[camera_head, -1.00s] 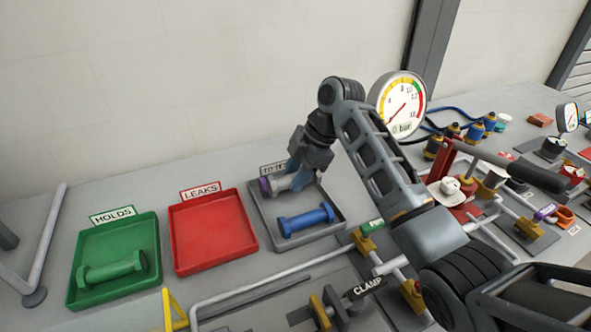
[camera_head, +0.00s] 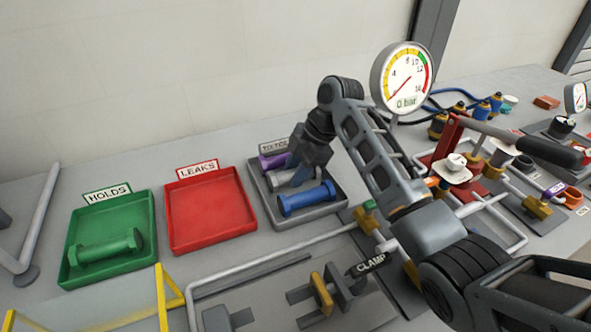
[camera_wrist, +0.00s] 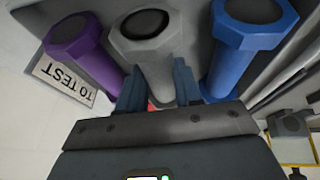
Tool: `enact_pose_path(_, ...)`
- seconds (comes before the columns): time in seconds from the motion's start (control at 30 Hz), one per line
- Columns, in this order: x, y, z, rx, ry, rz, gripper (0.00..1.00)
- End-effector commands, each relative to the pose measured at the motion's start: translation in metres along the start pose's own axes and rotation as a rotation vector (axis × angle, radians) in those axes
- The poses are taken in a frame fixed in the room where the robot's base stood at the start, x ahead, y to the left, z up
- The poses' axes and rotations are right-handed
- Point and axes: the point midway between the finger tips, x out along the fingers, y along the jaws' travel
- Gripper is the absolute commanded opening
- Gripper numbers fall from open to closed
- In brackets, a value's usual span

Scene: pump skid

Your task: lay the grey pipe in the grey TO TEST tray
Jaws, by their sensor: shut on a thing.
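The grey pipe (camera_head: 278,174) is at the grey TO TEST tray (camera_head: 335,214), between the purple pipe (camera_head: 274,160) and the blue pipe (camera_head: 306,199). My gripper (camera_head: 300,178) is over the tray and shut on the grey pipe. In the wrist view my gripper (camera_wrist: 158,82) has one finger on each side of the grey pipe (camera_wrist: 143,42). There the purple pipe (camera_wrist: 80,45) is on the left and the blue pipe (camera_wrist: 238,50) on the right. I cannot tell whether the grey pipe touches the tray floor; my gripper hides part of it.
The empty red LEAKS tray (camera_head: 210,212) is left of the grey tray. The green HOLDS tray (camera_head: 83,222) holds a green pipe (camera_head: 105,248). A pressure gauge (camera_head: 404,78) stands behind my arm. A CLAMP fixture (camera_head: 322,293) and pipework are in front.

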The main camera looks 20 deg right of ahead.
Motion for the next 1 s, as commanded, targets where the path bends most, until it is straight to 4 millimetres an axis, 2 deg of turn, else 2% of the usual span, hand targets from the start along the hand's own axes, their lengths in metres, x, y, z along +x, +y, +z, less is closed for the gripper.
enact_pose_path(0.9,0.0037,-0.0004,0.0014,-0.001,0.0,0.001,0.0)
enact_pose_path(0.93,0.0037,-0.0004,0.0015,-0.001,0.0,0.001,0.35)
enact_pose_path(1.0,0.0038,-0.0004,0.0015,-0.001,0.0,0.001,0.42)
